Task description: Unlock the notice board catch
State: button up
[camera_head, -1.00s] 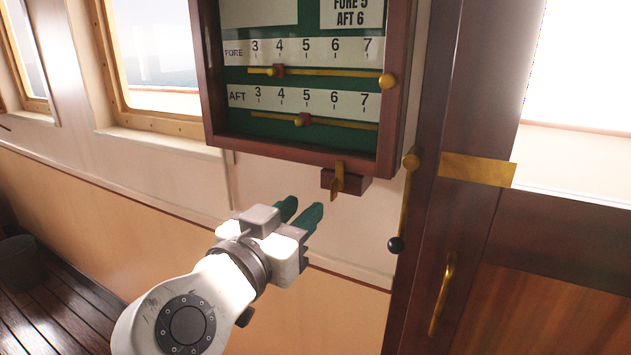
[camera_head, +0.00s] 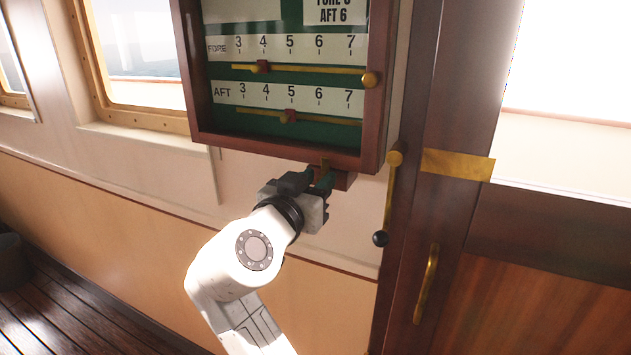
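The notice board (camera_head: 282,152) hangs on the wall, a dark wood frame around a green panel with FORE and AFT scales. Only the upper part of the catch shows; the rest is hidden behind my gripper. One finger overlaps the block in the picture. I cannot tell whether the fingers are closed on the catch or only around it.
A brass lever (camera_head: 389,200) with a black knob hangs just right of the block, beside the dark door post. A brass door handle (camera_head: 426,285) is lower right. Wall left of my arm is clear.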

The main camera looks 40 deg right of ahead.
jog(key=shift+c, duration=0.4)
grip_shut()
